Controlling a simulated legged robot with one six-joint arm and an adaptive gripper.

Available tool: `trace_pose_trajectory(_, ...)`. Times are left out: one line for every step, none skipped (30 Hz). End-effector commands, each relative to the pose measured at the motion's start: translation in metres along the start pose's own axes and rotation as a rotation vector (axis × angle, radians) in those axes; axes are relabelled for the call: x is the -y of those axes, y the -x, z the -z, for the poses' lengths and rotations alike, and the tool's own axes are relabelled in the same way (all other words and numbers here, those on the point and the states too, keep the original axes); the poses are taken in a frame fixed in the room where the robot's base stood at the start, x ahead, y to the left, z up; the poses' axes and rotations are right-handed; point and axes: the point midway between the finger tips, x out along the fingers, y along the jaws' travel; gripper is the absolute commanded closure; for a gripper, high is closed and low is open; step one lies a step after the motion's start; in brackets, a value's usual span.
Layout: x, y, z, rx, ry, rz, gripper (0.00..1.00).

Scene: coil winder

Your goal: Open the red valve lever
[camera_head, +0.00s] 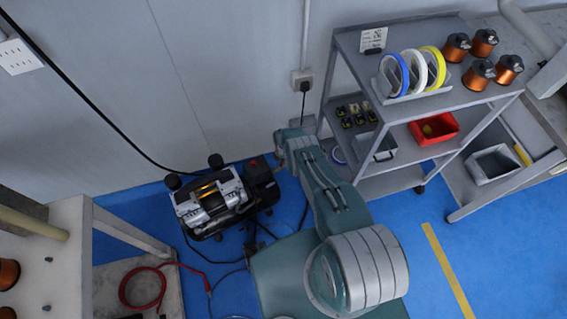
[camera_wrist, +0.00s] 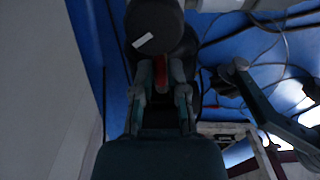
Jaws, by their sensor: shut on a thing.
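The red valve lever (camera_wrist: 161,72) shows in the wrist view as a narrow red strip between my fingers, just below a round black part with a white label. My gripper (camera_wrist: 160,88) is shut on the lever, with one finger on each side. In the head view the lever is a tiny red spot (camera_head: 253,163) on the right end of the black and silver compressor (camera_head: 212,199). My arm reaches down to that end, and my gripper is mostly hidden there. The wrist view is dark, so the lever's exact angle is hard to tell.
A grey shelf cart (camera_head: 442,98) with tape rolls and copper coils stands at the right. The wall is close behind the compressor. A pale table frame (camera_head: 130,232) is at the left.

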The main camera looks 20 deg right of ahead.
Motion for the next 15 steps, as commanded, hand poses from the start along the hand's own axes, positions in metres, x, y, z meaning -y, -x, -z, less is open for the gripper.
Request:
trace_pose_trajectory(0.0007,-0.0013,-0.0001,0.001,0.009,0.000,1.00)
trace_pose_trajectory(0.0005,-0.0013,-0.0001,0.001,0.014,0.000,1.00)
trace_pose_trajectory(0.0002,-0.0012,-0.0002,0.001,0.020,-0.001,1.00)
trace_pose_trajectory(0.0000,-0.0012,-0.0002,0.001,0.024,-0.001,1.00)
trace_pose_trajectory(-0.0001,-0.0011,-0.0002,0.001,0.026,-0.001,1.00)
trace_pose_trajectory(-0.0003,-0.0010,-0.0002,0.001,0.029,-0.001,1.00)
trace_pose_trajectory(-0.0004,-0.0010,-0.0002,0.001,0.030,-0.001,1.00)
trace_pose_trajectory(-0.0005,-0.0009,-0.0002,0.001,0.031,-0.001,1.00)
trace_pose_trajectory(-0.0006,-0.0009,-0.0003,0.001,0.031,-0.001,1.00)
trace_pose_trajectory(-0.0007,-0.0008,-0.0003,0.001,0.032,-0.002,1.00)
trace_pose_trajectory(-0.0007,-0.0008,-0.0003,0.001,0.031,-0.002,1.00)
trace_pose_trajectory(-0.0008,-0.0007,-0.0003,0.001,0.031,-0.002,1.00)
trace_pose_trajectory(-0.0008,-0.0007,-0.0003,0.001,0.031,-0.002,1.00)
trace_pose_trajectory(-0.0009,-0.0007,-0.0003,0.001,0.031,-0.002,1.00)
trace_pose_trajectory(-0.0010,-0.0006,-0.0003,0.002,0.031,-0.002,1.00)
